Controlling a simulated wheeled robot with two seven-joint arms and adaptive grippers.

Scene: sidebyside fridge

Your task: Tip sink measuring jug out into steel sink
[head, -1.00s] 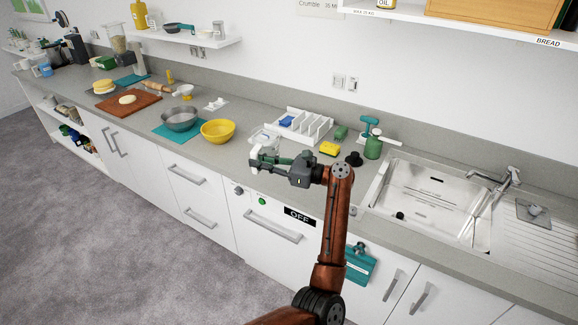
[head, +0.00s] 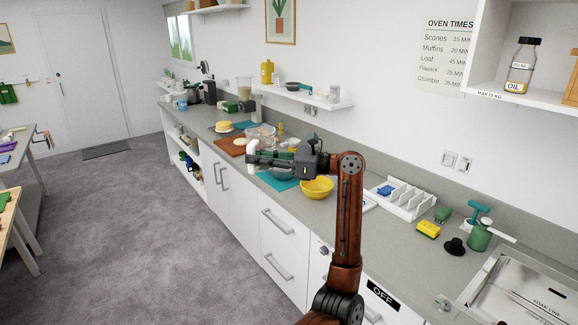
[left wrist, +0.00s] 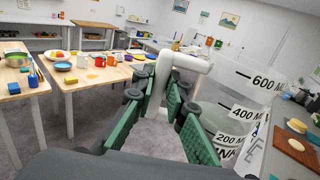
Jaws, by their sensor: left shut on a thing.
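The clear measuring jug (head: 262,133) has a white handle. In the left wrist view the jug (left wrist: 240,98) shows 600, 400 and 200 ML marks and part of a "SINK" label. My left gripper (head: 258,157) is shut on the handle, and its green fingers (left wrist: 160,85) sit on both sides of it. The jug appears held up in front of the counter, roughly upright with a slight lean. The steel sink (head: 515,300) is at the lower right of the head view, cut off and well away from the jug. My right gripper is not in view.
A wall shelf (head: 300,97) hangs behind. The floor (head: 150,220) left of the counter is clear.

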